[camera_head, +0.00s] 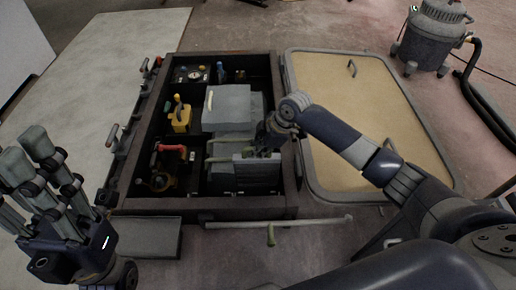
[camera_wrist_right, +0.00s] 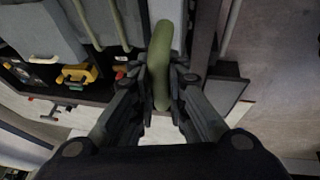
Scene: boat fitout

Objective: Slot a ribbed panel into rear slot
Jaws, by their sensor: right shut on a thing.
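My right gripper (camera_head: 268,148) is over the front right of the open black case (camera_head: 288,203). In the right wrist view its fingertips (camera_wrist_right: 167,75) are closed around a green bar handle (camera_wrist_right: 161,40). A grey ribbed panel (camera_head: 257,174) stands in the front right compartment just below the gripper. The gripper hides its top edge, and I cannot tell how deep it sits or whether it touches the slot walls. My left gripper (camera_head: 55,185) is at the left, away from the case, with its fingers apart and empty.
A grey box (camera_head: 227,106) fills the compartment behind the panel. A yellow-handled part (camera_head: 181,117) and a red-handled part (camera_head: 170,148) sit in the left compartments. The framed tan lid (camera_head: 350,115) lies right of the case. A grey bar (camera_head: 310,222) lies in front.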

